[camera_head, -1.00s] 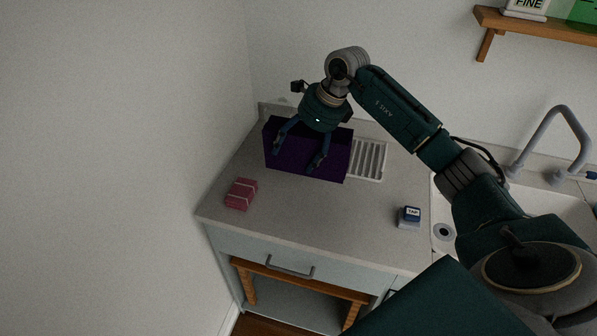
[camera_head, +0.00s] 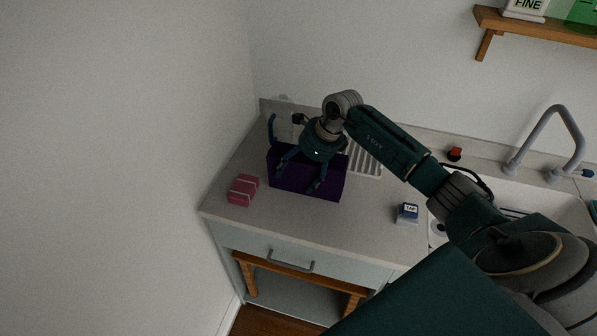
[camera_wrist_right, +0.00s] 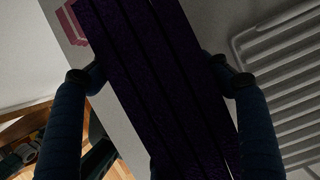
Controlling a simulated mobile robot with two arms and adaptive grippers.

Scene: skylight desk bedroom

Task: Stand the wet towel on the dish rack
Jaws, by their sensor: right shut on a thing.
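The towel (camera_head: 318,186) is a dark purple folded block over the counter's back left; it fills the middle of the right wrist view (camera_wrist_right: 160,60). My right gripper (camera_head: 298,176) comes down from above and is shut on it, one finger on each side. I cannot tell whether its lower edge touches the counter. The dish rack (camera_head: 368,163) is white and slatted, just right of the towel and partly hidden by my arm. Its bars also show at the right of the right wrist view (camera_wrist_right: 280,85). My left gripper is out of view.
A pink banded packet (camera_head: 243,190) lies left of the towel. A small blue and white box (camera_head: 408,213) stands near the sink (camera_head: 540,200), which has a grey faucet (camera_head: 565,120). A slim blue item (camera_head: 272,128) stands behind the towel. The counter front (camera_head: 310,225) is clear.

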